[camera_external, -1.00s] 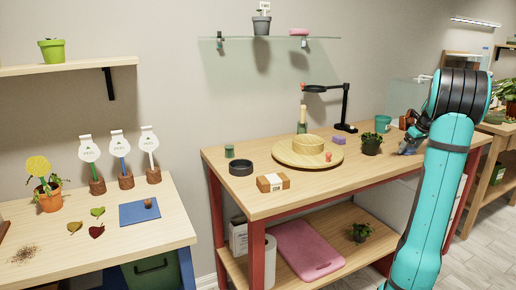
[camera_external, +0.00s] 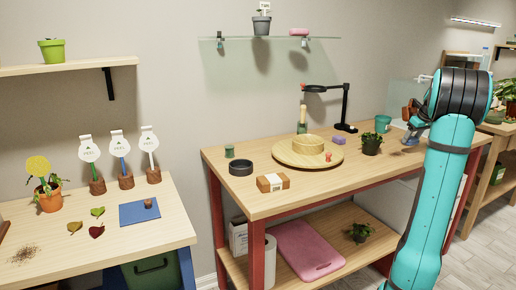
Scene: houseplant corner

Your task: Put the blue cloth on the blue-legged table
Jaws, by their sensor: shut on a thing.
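My gripper (camera_external: 411,131) is at the right end of the red-legged table (camera_external: 235,198), partly hidden by my turquoise arm. It is shut on a small grey-blue bundle, the blue cloth (camera_external: 410,141), which looks just above the tabletop; its exact outline is hard to make out. The blue-legged table (camera_external: 70,262) stands at the far left, with a light wood top and a blue side edge. A flat blue mat (camera_external: 132,217) lies on it with a small brown pot on top.
The blue-legged table also holds a potted yellow flower (camera_external: 48,199), several labelled markers in brown stands (camera_external: 126,181), leaves and spilled soil (camera_external: 24,254). Its front middle is bare.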

